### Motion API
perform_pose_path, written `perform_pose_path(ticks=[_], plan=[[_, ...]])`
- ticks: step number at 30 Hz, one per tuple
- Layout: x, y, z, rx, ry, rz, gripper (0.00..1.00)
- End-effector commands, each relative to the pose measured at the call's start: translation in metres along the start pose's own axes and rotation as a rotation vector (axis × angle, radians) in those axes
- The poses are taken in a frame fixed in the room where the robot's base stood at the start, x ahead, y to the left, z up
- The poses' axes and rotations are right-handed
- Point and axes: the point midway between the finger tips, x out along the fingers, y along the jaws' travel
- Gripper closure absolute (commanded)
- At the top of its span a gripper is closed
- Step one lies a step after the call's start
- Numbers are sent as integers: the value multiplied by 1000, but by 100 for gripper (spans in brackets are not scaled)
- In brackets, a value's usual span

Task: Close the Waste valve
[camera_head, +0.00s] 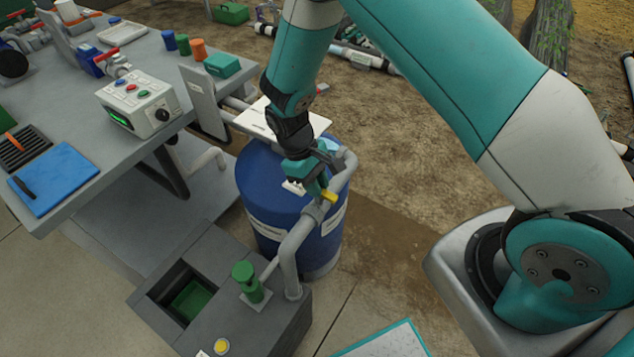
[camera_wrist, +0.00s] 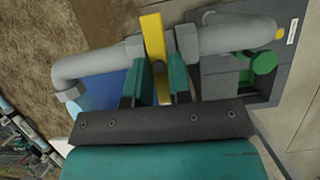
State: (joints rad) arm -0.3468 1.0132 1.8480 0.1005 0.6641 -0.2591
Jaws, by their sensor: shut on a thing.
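A valve with a yellow lever (camera_wrist: 154,38) sits on a grey pipe (camera_wrist: 222,40) in the wrist view. The lever lies across the pipe's run there. My gripper (camera_wrist: 156,82) is shut on the lever, with one teal finger on each side of it. In the head view my gripper (camera_head: 316,181) is at the same pipe (camera_head: 290,250), above the blue drum's right side, and only the end of the yellow lever (camera_head: 328,196) shows. The valve body is mostly hidden by the gripper. I cannot read a Waste label at this valve.
The blue drum (camera_head: 262,196) stands under my gripper, with a white board (camera_head: 255,118) above it. A grey sump box (camera_head: 215,262) with a green pump (camera_head: 247,278) is in front. A workbench (camera_head: 65,85) with a control box (camera_head: 140,103) is at left. Bare ground lies right of the drum.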

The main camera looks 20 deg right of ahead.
Motion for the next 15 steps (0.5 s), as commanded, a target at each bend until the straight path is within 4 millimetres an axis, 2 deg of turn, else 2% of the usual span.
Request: perform_pose_path(ticks=[1,2,4,5,15], plan=[[-1,1,0,6,3,3,100],[-1,1,0,6,3,3,76],[-1,1,0,6,3,3,60],[-1,1,0,5,2,3,55],[-4,0,-1,1,2,3,55]])
